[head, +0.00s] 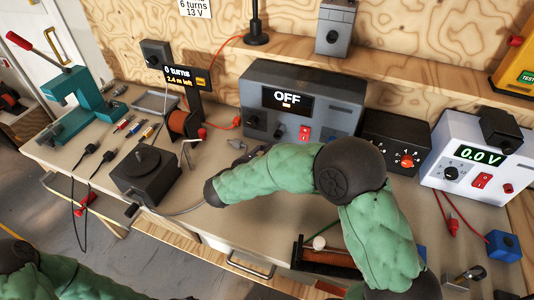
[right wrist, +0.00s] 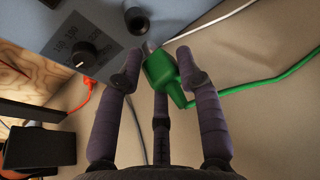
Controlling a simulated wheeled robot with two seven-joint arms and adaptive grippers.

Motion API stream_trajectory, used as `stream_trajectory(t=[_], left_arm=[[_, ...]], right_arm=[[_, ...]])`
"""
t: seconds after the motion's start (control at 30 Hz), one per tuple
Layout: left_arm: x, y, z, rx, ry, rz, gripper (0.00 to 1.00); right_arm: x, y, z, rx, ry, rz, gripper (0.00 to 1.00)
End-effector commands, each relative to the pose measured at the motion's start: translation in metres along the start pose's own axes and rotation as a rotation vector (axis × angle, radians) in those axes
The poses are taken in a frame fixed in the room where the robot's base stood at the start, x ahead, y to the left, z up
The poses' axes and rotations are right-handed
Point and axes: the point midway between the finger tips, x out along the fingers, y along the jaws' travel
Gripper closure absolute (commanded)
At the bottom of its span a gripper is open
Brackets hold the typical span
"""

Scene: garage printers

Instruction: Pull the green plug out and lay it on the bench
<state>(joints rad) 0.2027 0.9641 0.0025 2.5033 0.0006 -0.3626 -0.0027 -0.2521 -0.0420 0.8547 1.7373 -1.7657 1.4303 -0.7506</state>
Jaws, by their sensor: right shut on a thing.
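The green plug (right wrist: 160,68) is between the fingers of my right gripper (right wrist: 157,66) in the right wrist view, and the gripper is shut on it. Its green cable (right wrist: 270,86) runs off to the right. The plug is close to the grey panel of the power unit (right wrist: 90,25); I cannot tell whether its tip is still in a socket. In the head view this unit (head: 302,97) reads OFF, and my right arm hides the plug and most of the gripper there. The bench (head: 200,205) is beneath. Only part of my left arm shows, at the lower left; its gripper is out of frame.
A black turntable-like box (head: 145,175) stands left of my right forearm. A wire spool (head: 184,123) and several small tools lie behind it. A black knob box (head: 395,140) and a white 0.0 V supply (head: 475,160) stand on the right.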

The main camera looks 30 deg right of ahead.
Motion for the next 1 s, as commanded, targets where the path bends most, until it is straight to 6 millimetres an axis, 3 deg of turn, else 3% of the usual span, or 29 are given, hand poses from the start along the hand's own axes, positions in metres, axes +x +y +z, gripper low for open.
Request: stream_trajectory(t=[0.2, 0.6, 1.0], left_arm=[[-0.038, 0.014, 0.001, 0.000, 0.001, 0.000, 0.41], [-0.109, 0.039, 0.004, 0.000, 0.001, 0.000, 0.41], [-0.178, 0.064, 0.007, 0.000, 0.000, 0.000, 0.41]], right_arm=[[0.004, 0.002, 0.011, -0.019, 0.085, 0.045, 0.95], [0.007, 0.006, 0.015, -0.091, 0.311, 0.176, 0.95], [-0.005, 0.005, 0.020, -0.204, 0.543, 0.303, 0.95]])
